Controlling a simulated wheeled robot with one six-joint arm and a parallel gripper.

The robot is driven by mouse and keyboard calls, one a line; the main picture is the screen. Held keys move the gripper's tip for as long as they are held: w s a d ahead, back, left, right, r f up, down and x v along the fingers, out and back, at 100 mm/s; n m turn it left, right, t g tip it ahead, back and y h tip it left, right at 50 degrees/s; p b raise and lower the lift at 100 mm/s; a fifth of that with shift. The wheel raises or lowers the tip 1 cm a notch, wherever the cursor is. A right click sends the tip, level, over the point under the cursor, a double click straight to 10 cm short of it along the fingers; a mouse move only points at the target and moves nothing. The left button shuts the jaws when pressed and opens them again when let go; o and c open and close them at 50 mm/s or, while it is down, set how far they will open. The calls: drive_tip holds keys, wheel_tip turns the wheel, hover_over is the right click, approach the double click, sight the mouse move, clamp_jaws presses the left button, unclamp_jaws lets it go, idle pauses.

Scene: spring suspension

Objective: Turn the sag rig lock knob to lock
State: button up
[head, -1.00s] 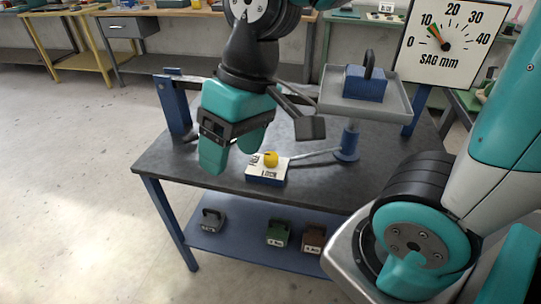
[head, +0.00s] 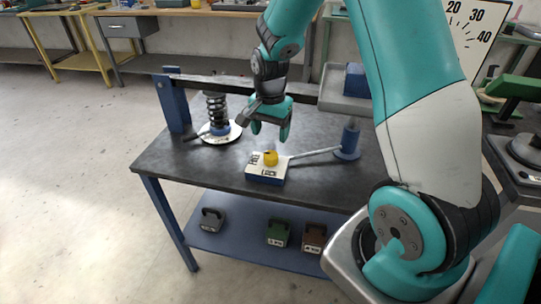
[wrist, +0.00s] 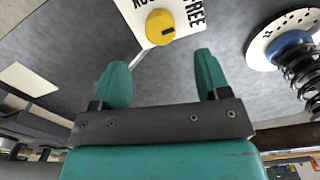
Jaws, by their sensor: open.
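The yellow lock knob (head: 270,158) sits on a white-topped blue box (head: 258,176) at the front of the rig table. In the wrist view the knob (wrist: 159,27) shows a dark mark on its right side, toward the word FREE; the LOCK word at left is partly cut off. My gripper (head: 271,138) points down above the table, just behind the knob in the head view. Its fingers are spread and empty in the wrist view (wrist: 159,75), and the knob lies beyond the fingertips, not between them.
A coil spring (head: 216,108) on a white round plate stands left of my gripper. A thin rod (head: 315,153) runs from the box to a blue post (head: 348,140). My arm partly covers the tray (head: 335,94) and the gauge (head: 478,35). Weights (head: 278,234) sit on the lower shelf.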

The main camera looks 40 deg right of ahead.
sight(270, 155)
wheel_tip(270, 155, down, 9)
drive_tip(key=shift+r, duration=0.1)
idle(0.3)
drive_tip(key=c, duration=0.9)
